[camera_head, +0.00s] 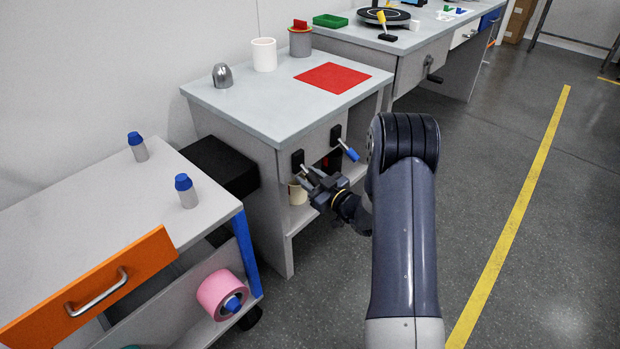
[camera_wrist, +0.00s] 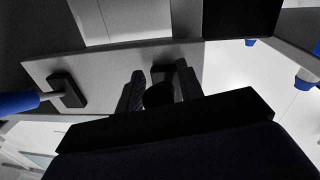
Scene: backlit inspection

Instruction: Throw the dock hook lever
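Two levers sit on the front of the grey cabinet (camera_head: 250,118). The left lever has a black base (camera_head: 297,159) and a rod running down to my gripper (camera_head: 318,180). The right lever has a blue handle (camera_head: 348,151); it also shows at the left edge of the wrist view (camera_wrist: 20,102). The frames do not show which is the dock hook lever. In the wrist view, my gripper's fingers (camera_wrist: 159,92) stand apart around the left lever's dark end (camera_wrist: 158,95), in front of its black base (camera_wrist: 163,72). I cannot tell whether they touch it.
A cart with an orange drawer (camera_head: 90,290) stands at the left, with a black block (camera_head: 222,165) between it and the cabinet. A beige cup (camera_head: 297,193) is on the shelf below the levers.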

